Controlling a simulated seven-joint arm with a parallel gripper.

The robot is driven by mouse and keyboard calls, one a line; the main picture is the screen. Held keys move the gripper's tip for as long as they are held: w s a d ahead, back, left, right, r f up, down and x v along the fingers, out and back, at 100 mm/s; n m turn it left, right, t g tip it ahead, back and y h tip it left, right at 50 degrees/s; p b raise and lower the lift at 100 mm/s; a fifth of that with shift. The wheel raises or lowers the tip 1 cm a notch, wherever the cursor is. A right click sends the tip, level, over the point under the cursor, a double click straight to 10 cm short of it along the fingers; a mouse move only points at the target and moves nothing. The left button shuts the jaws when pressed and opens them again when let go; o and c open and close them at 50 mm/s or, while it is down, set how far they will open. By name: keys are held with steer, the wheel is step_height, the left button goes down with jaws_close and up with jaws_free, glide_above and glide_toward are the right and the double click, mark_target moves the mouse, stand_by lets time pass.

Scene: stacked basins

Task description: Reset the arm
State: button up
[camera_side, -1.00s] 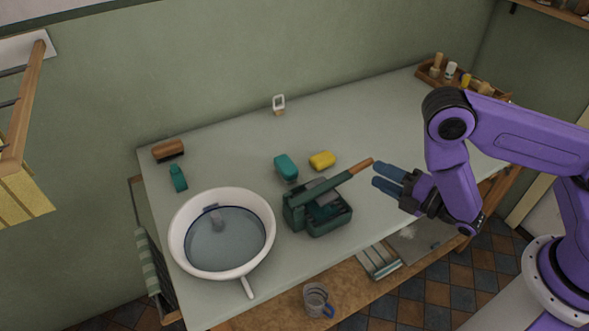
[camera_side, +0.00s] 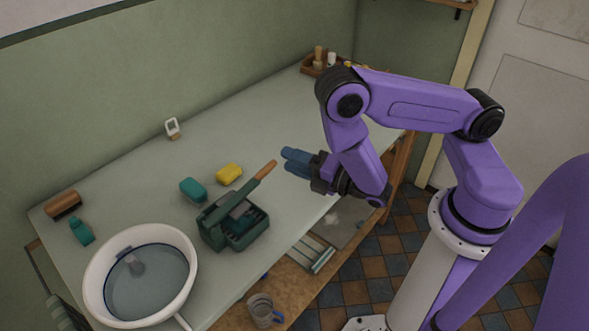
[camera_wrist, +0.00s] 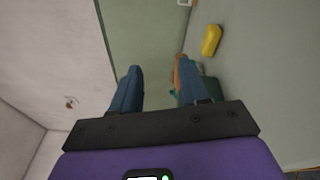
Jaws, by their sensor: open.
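My gripper (camera_side: 292,162) is open and empty. In the side view its blue fingers point left, just right of the wooden tip of a lever (camera_side: 264,170). The lever belongs to a dark green press-like device (camera_side: 236,233) on the table. In the wrist view my two fingers (camera_wrist: 157,90) stand apart with nothing between them. The wooden lever tip (camera_wrist: 178,68) shows beside the right finger, which partly hides the green device. Whether finger and lever touch, I cannot tell.
A white basin (camera_side: 92,285) with water stands at the table's front left. A teal block (camera_side: 193,189), yellow sponge (camera_side: 229,173), brown brush (camera_side: 62,205) and teal bottle (camera_side: 82,231) lie nearby. A mug (camera_side: 261,308) sits on the lower shelf.

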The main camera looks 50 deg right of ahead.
steer(key=w+d+r+m+h, duration=0.2)
steer(key=d+r+m+h, duration=0.2)
steer(key=d+r+h, duration=0.35)
steer(key=s+d+r+m+g+h, duration=0.4)
steer(key=s+d+m+g+h, duration=0.15)
steer(key=g+h, duration=0.2)
steer(key=s+a+g+y, duration=0.5)
steer(key=s, duration=0.3)
steer(key=s+a+m+g+y, duration=0.1)
steer(key=s+a+g+y, duration=0.4)
steer(key=s, duration=0.4)
steer(key=shift+s+a+r+y, duration=0.25)
steer(key=shift+a+y, duration=0.2)
steer(key=shift+y, duration=0.35)
